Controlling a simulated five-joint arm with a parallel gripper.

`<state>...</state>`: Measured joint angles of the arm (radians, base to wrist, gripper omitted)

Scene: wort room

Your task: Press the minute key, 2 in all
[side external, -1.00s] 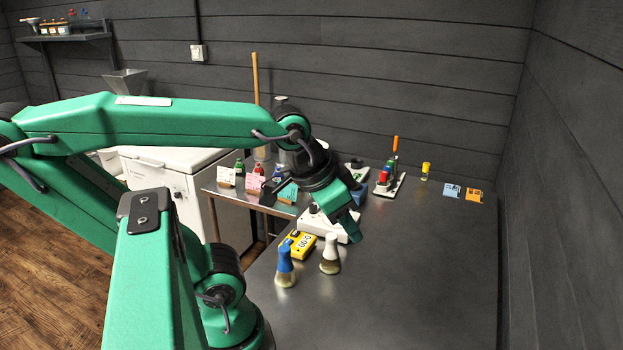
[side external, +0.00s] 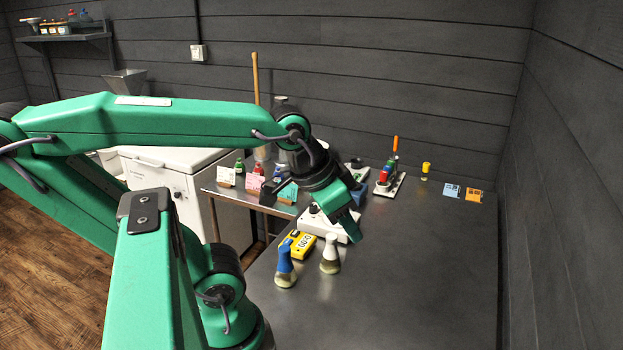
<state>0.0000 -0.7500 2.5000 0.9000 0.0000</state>
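A yellow timer (side external: 298,245) with a white display lies on the steel table, behind the blue-topped flask. Its digits are too small to read surely, and I cannot make out the minute key. My gripper (side external: 311,220) hangs above and behind the timer, tilted down. Its dark finger is at the left and its green finger at the right, spread wide with nothing held between them. I cannot tell whether any part of it touches the timer or the white device behind it.
A blue-topped flask (side external: 285,268) and a white-topped flask (side external: 330,254) stand just in front of the timer. A white device (side external: 323,222) sits under my gripper. A rack with colored tools (side external: 388,182) is farther back. The table's right front is clear.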

